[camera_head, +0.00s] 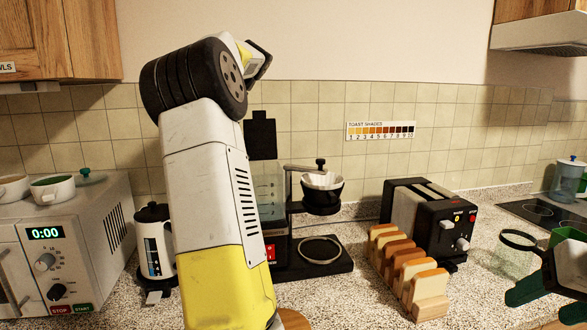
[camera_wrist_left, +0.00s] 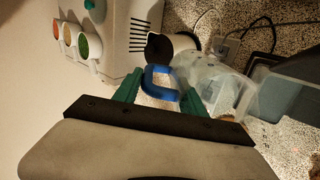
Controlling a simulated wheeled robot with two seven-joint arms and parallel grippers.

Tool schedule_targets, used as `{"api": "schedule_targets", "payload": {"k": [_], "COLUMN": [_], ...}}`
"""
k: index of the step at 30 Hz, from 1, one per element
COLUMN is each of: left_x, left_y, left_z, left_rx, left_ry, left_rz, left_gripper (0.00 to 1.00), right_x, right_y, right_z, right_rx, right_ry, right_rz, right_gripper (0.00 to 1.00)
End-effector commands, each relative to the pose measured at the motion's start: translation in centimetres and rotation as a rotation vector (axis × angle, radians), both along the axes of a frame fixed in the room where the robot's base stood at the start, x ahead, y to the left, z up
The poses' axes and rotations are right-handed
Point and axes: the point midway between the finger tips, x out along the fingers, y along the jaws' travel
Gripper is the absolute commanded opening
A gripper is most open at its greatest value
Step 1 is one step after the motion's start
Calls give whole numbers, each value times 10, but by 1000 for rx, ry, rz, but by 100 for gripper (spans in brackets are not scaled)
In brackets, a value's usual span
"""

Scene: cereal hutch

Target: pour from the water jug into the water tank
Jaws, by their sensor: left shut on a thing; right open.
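The water jug (camera_wrist_left: 213,86) is clear with a blue handle (camera_wrist_left: 160,82). In the left wrist view my left gripper (camera_wrist_left: 158,92) has its green fingers on either side of that handle, shut on it. The clear water tank (camera_wrist_left: 285,97) is right beside the jug there. In the head view the tank (camera_head: 268,190) stands at the back of the black coffee maker, its black lid (camera_head: 261,135) raised. My left arm hides part of it, and my left gripper and jug are hidden. I cannot tell the jug's tilt or any water flow. My right gripper (camera_head: 545,265) is open at the right edge.
The coffee maker (camera_head: 318,262) has a filter basket (camera_head: 322,190) above its plate. Bread slices in a rack (camera_head: 430,308) and a toaster (camera_head: 437,215) stand right of it. A white-and-black kettle (camera_head: 153,245) and microwave (camera_head: 80,255) are left. A dark-rimmed glass vessel (camera_head: 519,240) is near my right gripper.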

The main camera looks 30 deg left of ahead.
Motion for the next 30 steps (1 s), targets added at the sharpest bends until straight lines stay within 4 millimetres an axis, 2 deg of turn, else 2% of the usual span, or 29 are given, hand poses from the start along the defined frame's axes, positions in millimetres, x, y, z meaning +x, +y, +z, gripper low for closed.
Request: {"api": "schedule_targets", "payload": {"k": [16, 30], "left_x": [10, 9], "left_y": [-14, -14], "left_z": [21, 23], "left_rx": [136, 146], "left_ry": [89, 96], "left_rz": [-3, 0], "left_gripper": [0, 0], "right_x": [0, 0], "right_y": [0, 0], "right_z": [0, 0], "right_rx": [0, 0], "right_ry": [0, 0], "right_rz": [0, 0], "right_gripper": [58, 58]}}
